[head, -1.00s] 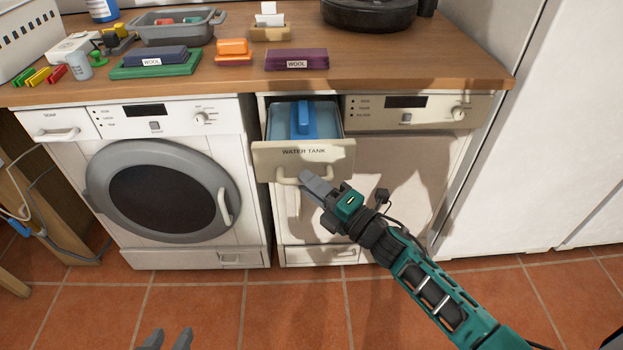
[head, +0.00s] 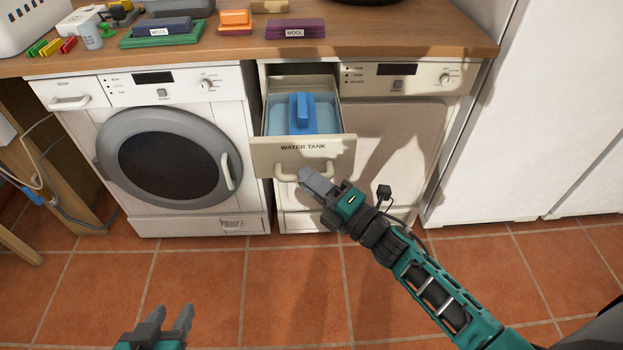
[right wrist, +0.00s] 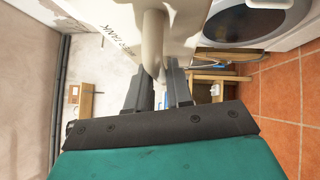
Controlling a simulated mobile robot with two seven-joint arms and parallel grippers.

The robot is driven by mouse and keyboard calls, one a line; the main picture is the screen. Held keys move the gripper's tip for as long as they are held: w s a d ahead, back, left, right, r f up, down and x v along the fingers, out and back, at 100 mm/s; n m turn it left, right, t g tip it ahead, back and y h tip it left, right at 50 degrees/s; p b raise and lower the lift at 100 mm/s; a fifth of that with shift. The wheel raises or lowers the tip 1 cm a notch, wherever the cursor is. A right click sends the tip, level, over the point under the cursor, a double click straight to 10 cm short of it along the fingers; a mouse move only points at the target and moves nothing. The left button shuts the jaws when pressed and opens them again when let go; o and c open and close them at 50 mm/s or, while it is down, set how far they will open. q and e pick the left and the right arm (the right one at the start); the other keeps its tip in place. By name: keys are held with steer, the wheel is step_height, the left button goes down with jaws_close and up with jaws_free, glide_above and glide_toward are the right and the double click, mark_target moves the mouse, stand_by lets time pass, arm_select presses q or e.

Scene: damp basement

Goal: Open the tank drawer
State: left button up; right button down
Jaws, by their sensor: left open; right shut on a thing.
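The tank drawer (head: 304,152), cream and marked "WATER TANK", stands pulled out from the machine on the right. A blue tank with a raised blue handle (head: 302,113) sits inside it. My right gripper (head: 304,174) is shut on the drawer's bar handle (head: 287,173). In the right wrist view the fingers (right wrist: 158,88) close around the handle (right wrist: 152,42), and part of the "TANK" lettering shows. My left gripper (head: 170,322) is open and empty, low in the head view over the floor, away from the drawer.
A washing machine (head: 165,155) with a round door stands left of the drawer. The wooden worktop (head: 370,42) above carries labelled wool blocks, an orange block and a grey tub. A tall white cabinet (head: 530,120) stands at the right. The tiled floor (head: 250,290) in front is clear.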

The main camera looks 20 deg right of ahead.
arm_select(q)
steer(key=shift+a, duration=0.1)
arm_select(e)
steer(key=c, duration=1.1)
jaws_free()
arm_select(q)
steer(key=shift+s, duration=0.1)
arm_select(e)
steer(key=v, duration=1.3)
steer(key=shift+r, duration=0.1)
